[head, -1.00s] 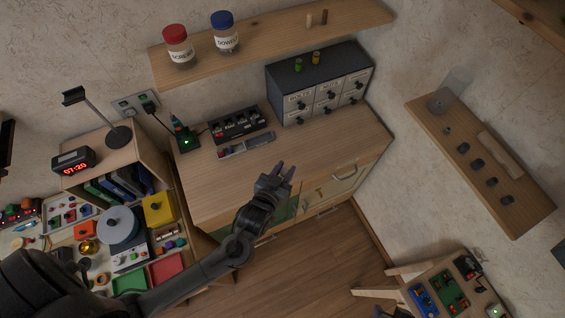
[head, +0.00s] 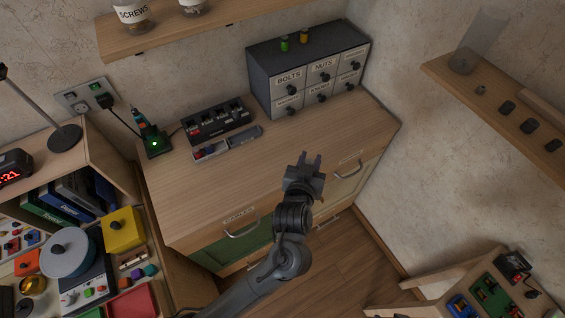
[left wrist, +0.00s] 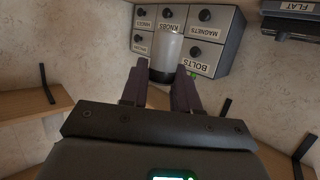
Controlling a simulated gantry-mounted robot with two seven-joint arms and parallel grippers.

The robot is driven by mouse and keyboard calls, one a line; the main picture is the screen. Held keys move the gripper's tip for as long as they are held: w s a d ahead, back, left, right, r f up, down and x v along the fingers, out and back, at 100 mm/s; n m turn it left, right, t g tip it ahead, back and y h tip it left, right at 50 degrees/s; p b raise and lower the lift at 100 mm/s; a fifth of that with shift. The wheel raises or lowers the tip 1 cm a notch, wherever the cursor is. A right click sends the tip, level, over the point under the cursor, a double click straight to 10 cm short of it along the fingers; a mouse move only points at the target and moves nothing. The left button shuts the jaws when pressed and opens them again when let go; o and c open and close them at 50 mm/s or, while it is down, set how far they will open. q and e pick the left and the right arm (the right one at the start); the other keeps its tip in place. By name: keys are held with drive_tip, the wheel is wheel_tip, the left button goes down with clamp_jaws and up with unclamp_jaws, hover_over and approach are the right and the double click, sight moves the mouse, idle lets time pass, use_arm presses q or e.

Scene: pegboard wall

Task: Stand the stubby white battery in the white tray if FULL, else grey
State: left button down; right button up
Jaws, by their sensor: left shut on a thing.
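In the left wrist view, which looks upside down, a short white cylinder, the stubby battery (left wrist: 167,52), sits between my left gripper's fingers (left wrist: 160,88). The gripper is shut on it, and the battery reaches beyond the fingertips. In the head view my left gripper (head: 307,160) is in front of the counter's front edge; the battery cannot be made out there. A narrow tray on the counter has a white left part (head: 211,153) holding small red and blue things, and a grey right part (head: 245,137). A FLAT label (left wrist: 296,7) shows at the wrist view's corner. My right gripper is out of view.
A black charger unit (head: 218,120) stands behind the tray. A labelled drawer cabinet (head: 308,78) stands at the back right of the counter (head: 215,190). A green-lit device (head: 156,145) stands left. The counter's middle is clear. A shelf (head: 195,25) hangs above.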

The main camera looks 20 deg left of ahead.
use_arm(q)
drive_tip(key=a+f, duration=0.2)
drive_tip(key=a, duration=0.1)
drive_tip(key=w+a+f+b, duration=0.1)
drive_tip(key=a+f, duration=0.1)
drive_tip(key=a, duration=0.2)
drive_tip(key=w+a+f+b, duration=0.1)
drive_tip(key=a+f, duration=0.2)
drive_tip(key=a, duration=0.1)
drive_tip(key=shift+w+a, duration=0.15)
drive_tip(key=shift+f+b, duration=0.65)
drive_tip(key=shift+f, duration=1.25)
drive_tip(key=shift+f, duration=0.2)
drive_tip(key=c, duration=0.8)
unclamp_jaws()
drive_tip(key=shift+r, duration=0.15)
